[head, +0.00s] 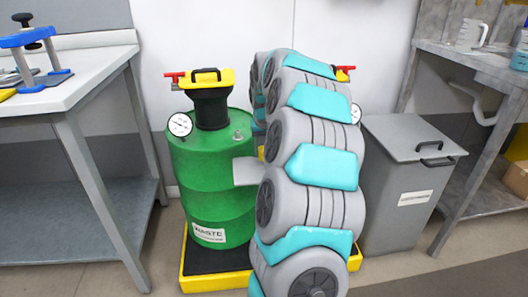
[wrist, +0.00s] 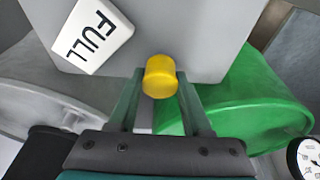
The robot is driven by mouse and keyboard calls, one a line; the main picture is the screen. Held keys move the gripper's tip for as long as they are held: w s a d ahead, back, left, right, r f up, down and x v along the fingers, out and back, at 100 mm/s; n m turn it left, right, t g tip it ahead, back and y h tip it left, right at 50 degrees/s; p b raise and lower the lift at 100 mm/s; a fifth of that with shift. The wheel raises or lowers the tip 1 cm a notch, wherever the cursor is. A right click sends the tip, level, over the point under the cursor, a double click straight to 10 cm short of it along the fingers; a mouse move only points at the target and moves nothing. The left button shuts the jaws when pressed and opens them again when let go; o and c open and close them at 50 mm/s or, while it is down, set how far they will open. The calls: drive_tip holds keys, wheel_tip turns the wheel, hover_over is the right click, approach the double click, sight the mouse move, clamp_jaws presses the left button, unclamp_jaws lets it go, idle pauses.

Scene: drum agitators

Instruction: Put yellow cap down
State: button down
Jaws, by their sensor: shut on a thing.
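The yellow cap (wrist: 160,74), a small cylinder, is between the two fingertips of my gripper (wrist: 161,88) in the wrist view. The jaws are shut on it. In the wrist view the cap appears in front of a grey box-like surface (wrist: 195,35) with a white "FULL" label (wrist: 93,35). I cannot tell whether the cap touches that surface. In the head view my own arm hides the gripper and the cap.
A green waste drum (head: 205,175) with a black funnel (head: 211,108) stands in a yellow-edged spill tray (head: 215,282). My arm hides most of what is behind it. A grey lidded bin (head: 395,205) stands right, between the drum area and a bench (head: 470,62). Another bench (head: 95,65) is left.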

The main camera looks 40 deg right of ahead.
drive_tip(key=shift+f, duration=0.55)
drive_tip(key=shift+f, duration=0.15)
drive_tip(key=shift+c, duration=1.7)
unclamp_jaws()
drive_tip(key=b+v, duration=0.1)
drive_tip(key=v, duration=1.1)
